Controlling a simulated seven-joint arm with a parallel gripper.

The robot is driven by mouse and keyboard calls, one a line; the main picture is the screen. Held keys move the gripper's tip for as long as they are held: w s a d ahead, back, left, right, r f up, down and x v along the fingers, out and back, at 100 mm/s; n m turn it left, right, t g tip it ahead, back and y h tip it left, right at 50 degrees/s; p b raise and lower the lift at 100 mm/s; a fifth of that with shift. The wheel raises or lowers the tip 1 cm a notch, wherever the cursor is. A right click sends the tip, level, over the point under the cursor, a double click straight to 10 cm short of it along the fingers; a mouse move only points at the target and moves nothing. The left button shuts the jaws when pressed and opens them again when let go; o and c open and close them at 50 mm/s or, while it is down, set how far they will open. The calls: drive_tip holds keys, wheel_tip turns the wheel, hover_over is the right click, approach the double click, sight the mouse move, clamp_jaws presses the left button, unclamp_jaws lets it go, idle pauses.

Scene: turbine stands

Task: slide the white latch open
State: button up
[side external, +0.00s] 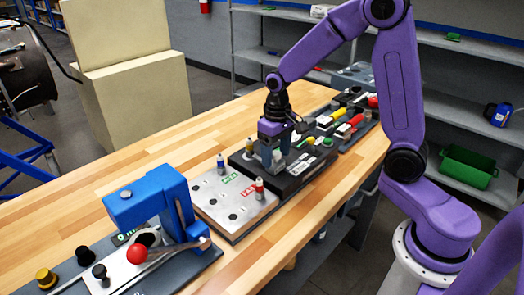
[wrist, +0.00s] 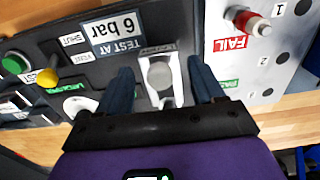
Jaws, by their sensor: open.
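A white latch-like piece (wrist: 178,82) lies on the dark panel in the wrist view. It frames a grey round part, and a small label above it is hard to read. My gripper (wrist: 160,66) is open, with one dark finger on each side of this piece. I see no clear contact between the fingers and the piece. In the side external view my gripper (side external: 271,150) points down over the black test box (side external: 296,178). The fingers and the box's own parts hide the latch there.
A grey board with PASS and FAIL labels (side external: 228,200) and red-topped and grey-topped pieces adjoins the box. A blue clamp device (side external: 150,200) with a red knob stands at the front left. A tool tray (side external: 345,125) lies behind. The table's left side (side external: 120,165) is clear.

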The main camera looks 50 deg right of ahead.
sight(276, 152)
drive_tip(key=shift+r, duration=3.5)
drive_tip(key=shift+s+a, duration=0.3)
drive_tip(key=s+a+f+n, duration=0.1)
drive_tip(key=s+n, duration=0.5)
drive_tip(key=s, duration=0.6)
drive_tip(key=s+a+n, duration=0.3)
drive_tip(key=s+n, duration=0.3)
drive_tip(key=s, duration=0.7)
drive_tip(key=shift+s+f+n, duration=0.25)
drive_tip(key=shift+f+n, duration=0.05)
drive_tip(key=shift+f, duration=0.05)
